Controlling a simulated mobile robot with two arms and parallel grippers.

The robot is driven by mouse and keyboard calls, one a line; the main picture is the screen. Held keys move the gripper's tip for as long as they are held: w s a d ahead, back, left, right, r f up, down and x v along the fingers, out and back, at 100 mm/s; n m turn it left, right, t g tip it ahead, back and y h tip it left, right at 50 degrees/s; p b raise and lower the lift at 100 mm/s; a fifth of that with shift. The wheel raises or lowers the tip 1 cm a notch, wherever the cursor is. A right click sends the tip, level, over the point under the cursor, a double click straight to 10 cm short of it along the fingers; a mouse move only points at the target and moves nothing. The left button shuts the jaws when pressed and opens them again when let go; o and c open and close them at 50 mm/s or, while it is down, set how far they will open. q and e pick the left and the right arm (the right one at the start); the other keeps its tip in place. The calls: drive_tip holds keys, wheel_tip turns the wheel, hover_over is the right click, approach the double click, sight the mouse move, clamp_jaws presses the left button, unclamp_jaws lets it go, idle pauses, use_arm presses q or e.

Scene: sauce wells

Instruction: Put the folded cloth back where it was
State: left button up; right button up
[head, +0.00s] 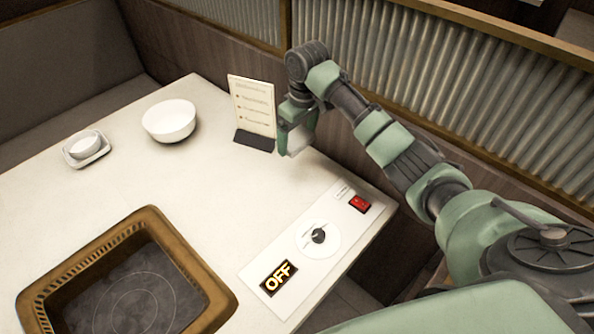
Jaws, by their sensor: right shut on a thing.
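My right gripper (290,140) is at the back right of the table, just right of the menu stand. It is shut on a small pale thing (300,139), which I take to be the folded cloth; its edges are hard to make out against the green jaw parts. It is low, close to the tabletop, and I cannot tell whether it touches it. No other cloth shows on the table. My left gripper is out of view.
A menu card (252,103) stands upright in a dark base beside my right gripper. A framed grill (208,287) and a control panel (318,257) reading OFF are nearer. The table's middle is clear.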

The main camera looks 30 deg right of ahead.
hover_over(296, 176)
drive_tip(key=f, duration=0.9)
drive_tip(key=shift+s+f, duration=0.1)
drive_tip(key=shift+s, duration=0.2)
drive_tip(key=shift+f, duration=2.3)
drive_tip(key=shift+f, duration=0.1)
drive_tip(key=o, duration=1.1)
drive_tip(key=shift+c, duration=0.2)
drive_tip(key=shift+r, duration=0.2)
drive_tip(key=r, duration=0.4)
drive_tip(key=s+r, duration=0.1)
drive_tip(key=r, duration=0.6)
drive_tip(key=shift+s+d+r, duration=0.2)
drive_tip(key=shift+d+r, duration=0.05)
drive_tip(key=shift+r, duration=0.15)
